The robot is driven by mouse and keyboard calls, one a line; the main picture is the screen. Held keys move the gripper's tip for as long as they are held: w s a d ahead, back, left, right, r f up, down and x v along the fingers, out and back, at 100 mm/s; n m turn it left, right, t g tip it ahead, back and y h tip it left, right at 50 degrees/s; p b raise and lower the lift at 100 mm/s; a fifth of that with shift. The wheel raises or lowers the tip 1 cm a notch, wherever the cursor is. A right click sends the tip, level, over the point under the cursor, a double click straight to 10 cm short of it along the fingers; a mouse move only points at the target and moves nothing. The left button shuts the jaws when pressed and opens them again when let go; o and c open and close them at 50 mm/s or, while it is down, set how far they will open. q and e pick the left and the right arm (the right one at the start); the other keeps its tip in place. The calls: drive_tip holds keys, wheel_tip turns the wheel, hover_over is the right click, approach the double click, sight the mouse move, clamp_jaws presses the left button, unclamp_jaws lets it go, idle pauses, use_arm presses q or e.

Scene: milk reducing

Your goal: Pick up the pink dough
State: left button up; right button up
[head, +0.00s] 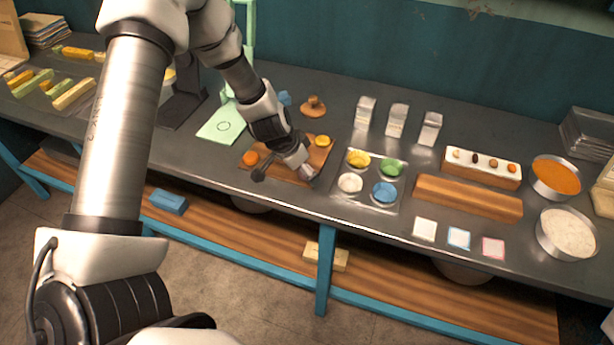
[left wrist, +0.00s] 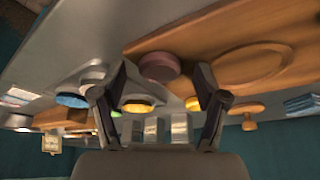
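The pink dough (left wrist: 159,67) is a dull round disc at the edge of the wooden board (left wrist: 225,50). In the left wrist view it shows between the fingertips of my left gripper (left wrist: 161,72). The fingers are spread apart, with visible gaps to the dough on both sides. In the head view my left gripper (head: 290,168) is low over the front right part of the board, and it largely hides the pink dough. An orange dough (head: 250,158) and a yellow dough (head: 322,141) also lie on the board. My right gripper is in neither view.
A tray (head: 336,187) with bowls of yellow, green, white and blue stands just right of the board. White cartons (head: 397,120) stand behind it. A light green stand (head: 222,124) is left of the board. The counter's front edge is close.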

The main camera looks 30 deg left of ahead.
use_arm(q)
drive_tip(key=c, duration=0.8)
drive_tip(key=shift+r, duration=0.1)
drive_tip(key=shift+c, duration=0.2)
